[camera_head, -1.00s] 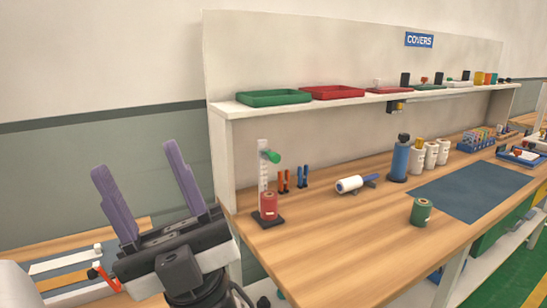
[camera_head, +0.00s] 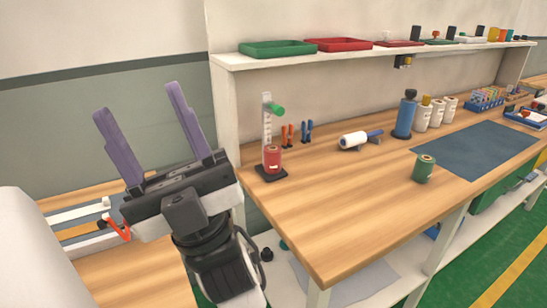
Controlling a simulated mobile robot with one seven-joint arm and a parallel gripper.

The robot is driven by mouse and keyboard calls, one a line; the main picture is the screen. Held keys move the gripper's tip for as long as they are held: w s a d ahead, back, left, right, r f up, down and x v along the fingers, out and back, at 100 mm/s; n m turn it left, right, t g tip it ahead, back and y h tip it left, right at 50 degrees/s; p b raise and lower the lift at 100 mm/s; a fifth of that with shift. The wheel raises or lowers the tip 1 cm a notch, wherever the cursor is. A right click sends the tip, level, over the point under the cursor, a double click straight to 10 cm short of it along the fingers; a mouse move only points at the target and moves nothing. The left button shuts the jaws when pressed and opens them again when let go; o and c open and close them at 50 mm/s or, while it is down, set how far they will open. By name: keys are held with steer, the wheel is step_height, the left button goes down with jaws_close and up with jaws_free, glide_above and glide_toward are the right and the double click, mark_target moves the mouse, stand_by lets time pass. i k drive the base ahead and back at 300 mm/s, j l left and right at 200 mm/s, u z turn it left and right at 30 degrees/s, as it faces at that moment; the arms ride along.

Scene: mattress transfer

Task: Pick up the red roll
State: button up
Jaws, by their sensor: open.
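The red roll (camera_head: 273,157) stands upright on a black base (camera_head: 271,173), at the foot of a clear upright column (camera_head: 266,122) with a green piece on top. It is near the left end of the wooden workbench. My gripper (camera_head: 137,95) is at the left of the picture, with two purple fingers spread apart and pointing up. It is open and empty, to the left of the red roll and well apart from it.
A green roll (camera_head: 424,168) stands near the bench's front edge. A white roll (camera_head: 353,140) lies farther back, beside a blue bottle (camera_head: 405,115). Orange and blue pliers (camera_head: 288,135) stand behind the red roll. A shelf (camera_head: 360,56) with trays overhangs the bench. The bench's front left is clear.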

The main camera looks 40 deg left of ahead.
mark_target(272, 153)
steer(key=i+l, duration=1.1)
steer(key=l, duration=0.15)
steer(key=i+l+u, duration=0.4)
steer(key=l, duration=0.35)
steer(key=i+u, duration=0.1)
steer(key=u, duration=2.55)
steer(key=i+l, duration=0.15)
steer(key=i, duration=0.3)
